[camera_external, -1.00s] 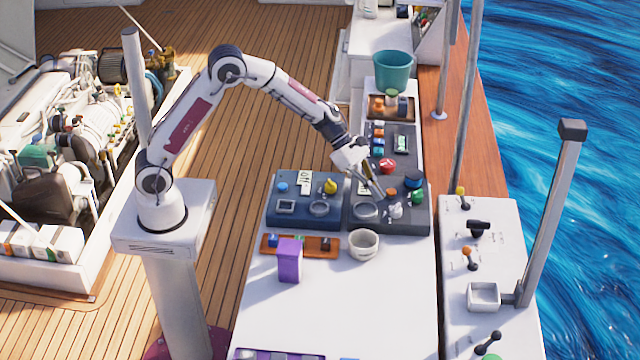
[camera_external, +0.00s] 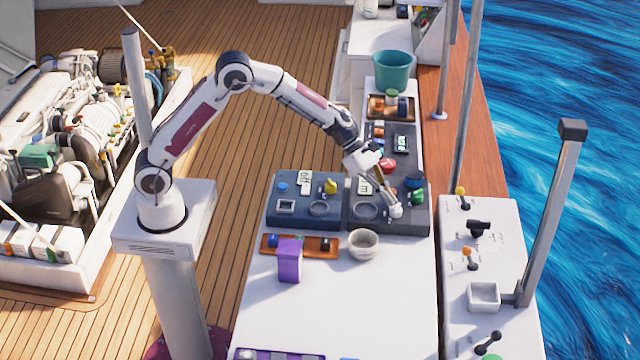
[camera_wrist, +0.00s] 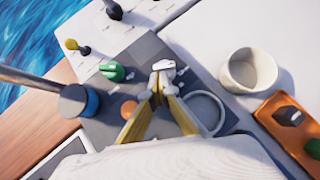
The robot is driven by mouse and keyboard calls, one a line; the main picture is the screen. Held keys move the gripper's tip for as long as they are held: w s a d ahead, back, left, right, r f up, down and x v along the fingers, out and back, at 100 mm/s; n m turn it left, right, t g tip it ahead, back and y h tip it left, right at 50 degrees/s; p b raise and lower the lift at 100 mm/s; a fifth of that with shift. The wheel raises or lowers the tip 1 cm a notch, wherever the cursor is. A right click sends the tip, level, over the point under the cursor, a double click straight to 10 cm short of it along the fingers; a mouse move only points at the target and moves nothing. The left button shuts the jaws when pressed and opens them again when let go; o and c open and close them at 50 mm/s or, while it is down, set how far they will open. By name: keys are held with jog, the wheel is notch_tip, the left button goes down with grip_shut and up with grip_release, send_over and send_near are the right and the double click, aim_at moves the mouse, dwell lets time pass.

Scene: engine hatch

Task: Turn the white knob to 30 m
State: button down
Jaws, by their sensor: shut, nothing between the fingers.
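The white knob (camera_external: 396,211) sits on the front right part of the dark grey panel (camera_external: 420,226). My gripper (camera_external: 390,204) is directly at the knob, with its fingers pointing down at it. In the wrist view the white knob (camera_wrist: 164,66) shows just beyond the tips of my gripper (camera_wrist: 160,84), whose two yellowish fingers come together at the tips. The tips look close to or touching the knob; I cannot tell which. Nothing shows held between them. A small display (camera_external: 365,186) on the panel is partly hidden by my gripper and its reading is not clear.
A white cup (camera_external: 363,244) stands in front of the panel. A blue panel (camera_external: 290,216) lies to the left.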

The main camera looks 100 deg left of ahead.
jog(key=shift+w+d, duration=0.1)
jog(key=shift+w, duration=0.45)
jog(key=shift+w+f, duration=0.15)
jog(key=shift+w, duration=1)
dwell(0.7)
